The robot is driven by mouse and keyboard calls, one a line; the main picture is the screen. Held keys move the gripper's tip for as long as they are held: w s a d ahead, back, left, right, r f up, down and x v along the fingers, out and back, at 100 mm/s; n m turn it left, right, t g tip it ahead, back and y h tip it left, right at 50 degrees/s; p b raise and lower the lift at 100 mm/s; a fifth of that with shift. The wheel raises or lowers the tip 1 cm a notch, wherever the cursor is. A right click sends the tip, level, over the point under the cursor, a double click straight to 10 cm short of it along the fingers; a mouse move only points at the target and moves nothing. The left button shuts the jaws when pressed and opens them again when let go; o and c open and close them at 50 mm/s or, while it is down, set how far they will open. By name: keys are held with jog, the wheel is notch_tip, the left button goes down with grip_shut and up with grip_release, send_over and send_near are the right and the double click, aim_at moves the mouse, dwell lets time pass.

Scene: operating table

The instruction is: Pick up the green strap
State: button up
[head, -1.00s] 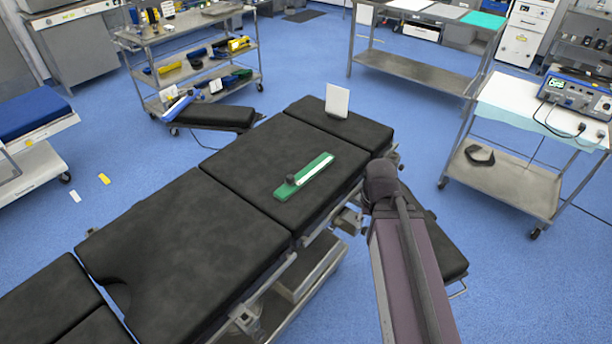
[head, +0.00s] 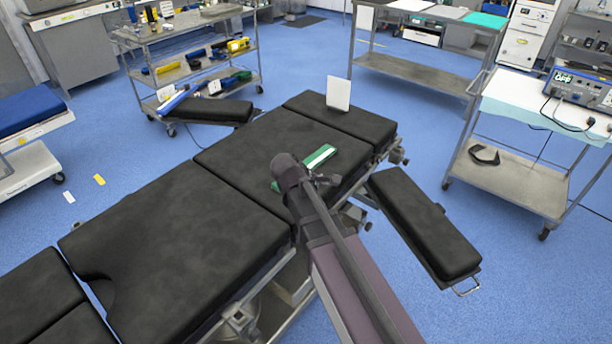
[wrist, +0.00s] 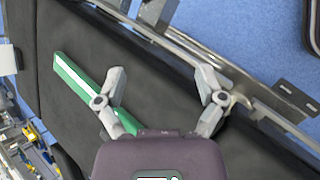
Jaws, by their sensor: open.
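The green strap (head: 318,158) with a white stripe lies on the black operating table (head: 180,235). In the head view my arm hides part of it. In the wrist view the strap (wrist: 85,88) runs diagonally from the upper left to behind my gripper's left finger. My gripper (wrist: 162,90) is open, with its fingers spread wide and only black table padding and the table's edge between them. The left finger overlaps the strap in the picture; I cannot tell whether it touches. The strap's near end is hidden behind my gripper.
A white card (head: 338,93) stands upright at the table's far end. A black arm board (head: 425,225) juts out on the right side. Metal rails (wrist: 185,45) run along the table's edge. A trolley with a blue device (head: 580,88) stands at the right.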

jog(key=w+a+n+t+b, duration=0.1)
jog(key=a+n, duration=0.1)
jog(key=a, duration=0.1)
jog(key=w+a+n+h+b, duration=0.1)
jog(key=a+n, duration=0.1)
jog(key=a, duration=0.1)
jog(key=w+a+f+n+t+b, duration=0.1)
jog(key=a+n, duration=0.1)
jog(key=shift+w+a+t, duration=0.15)
jog(key=shift+a+t, duration=0.15)
jog(key=shift+a, duration=0.1)
jog(key=a+r+n+t+h+b, duration=0.1)
jog(key=a+n+t+b, duration=0.2)
jog(key=a+n, duration=0.3)
jog(key=w+a, duration=0.1)
jog(key=a, duration=0.3)
jog(key=shift+a+r+n+t, duration=0.25)
jog(key=shift+a+n+t, duration=0.05)
jog(key=shift+n+t, duration=0.1)
jog(key=b+x, duration=0.3)
jog(key=x, duration=0.4)
jog(key=shift+w+d+f, duration=0.15)
jog(key=shift+d+f, duration=0.1)
jog(key=shift+w+d+f, duration=0.1)
jog(key=shift+w+d, duration=0.2)
jog(key=shift+w, duration=0.05)
jog(key=shift+b, duration=0.3)
